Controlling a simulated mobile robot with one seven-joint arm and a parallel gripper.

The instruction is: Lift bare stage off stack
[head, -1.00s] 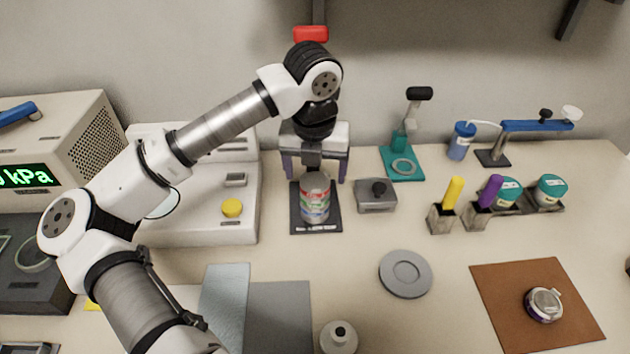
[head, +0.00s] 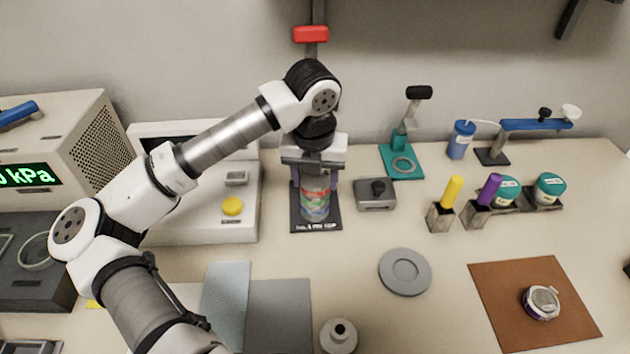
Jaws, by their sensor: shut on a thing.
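The stack (head: 315,206) is a short upright column with coloured bands of green, red and blue. It stands on a black base plate (head: 332,223) in the middle of the bench. My gripper (head: 315,180) points down over the stack with its fingers closed in on the two sides of its top stage. The gripper hides the upper end, so I cannot tell exactly where the top stage parts from the one below. The lower stack still stands on the plate.
Right of the stack is a grey block with a black knob (head: 376,195); left is a white machine with a yellow button (head: 232,206).

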